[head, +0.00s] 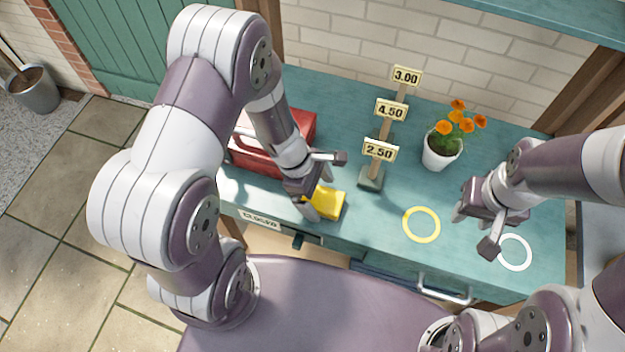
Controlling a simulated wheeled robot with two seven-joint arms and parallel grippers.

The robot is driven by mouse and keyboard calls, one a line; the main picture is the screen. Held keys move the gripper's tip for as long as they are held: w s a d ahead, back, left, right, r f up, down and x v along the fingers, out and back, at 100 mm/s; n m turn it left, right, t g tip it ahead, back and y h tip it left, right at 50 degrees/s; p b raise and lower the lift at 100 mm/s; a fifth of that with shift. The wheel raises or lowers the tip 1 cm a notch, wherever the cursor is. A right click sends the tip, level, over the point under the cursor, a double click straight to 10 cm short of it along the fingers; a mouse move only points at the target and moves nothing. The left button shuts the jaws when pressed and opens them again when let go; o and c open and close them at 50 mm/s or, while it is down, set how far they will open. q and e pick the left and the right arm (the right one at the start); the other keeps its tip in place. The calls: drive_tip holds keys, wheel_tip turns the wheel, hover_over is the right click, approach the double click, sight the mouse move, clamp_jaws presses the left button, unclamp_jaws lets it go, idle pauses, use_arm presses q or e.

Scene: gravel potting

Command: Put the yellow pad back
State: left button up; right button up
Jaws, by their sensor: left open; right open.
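The yellow pad (328,204) lies on the teal bench top near its front edge, left of the price stand. My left gripper (327,187) is open just over the pad's left end and hides part of it; I cannot tell whether the fingers touch it. My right gripper (474,232) is open and empty above the right part of the bench, near a white ring (515,252). A yellow ring (421,225) is marked on the bench top between the two grippers, and its inside is empty.
A red box (305,124) stands behind my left gripper. A stand with price signs (380,151) is right of the pad. A white pot with orange flowers (440,156) stands at the back. A "closer" label (260,219) is on the front edge. The bench around the yellow ring is clear.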

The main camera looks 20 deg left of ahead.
use_arm(q)
drive_tip(key=s+a+r+m+y, duration=0.1)
drive_tip(key=a+r+m, duration=0.3)
drive_tip(key=r+m, duration=0.4)
drive_tip(key=s+a+r+m+t+y+p, duration=0.1)
drive_tip(key=s+a+r+m+y, duration=0.1)
drive_tip(key=r+m, duration=0.6)
drive_tip(key=shift+s+a+m+t+y+p, duration=0.15)
drive_tip(key=shift+a+m+t+y+p, duration=0.15)
drive_tip(key=shift+a+m+y, duration=0.55)
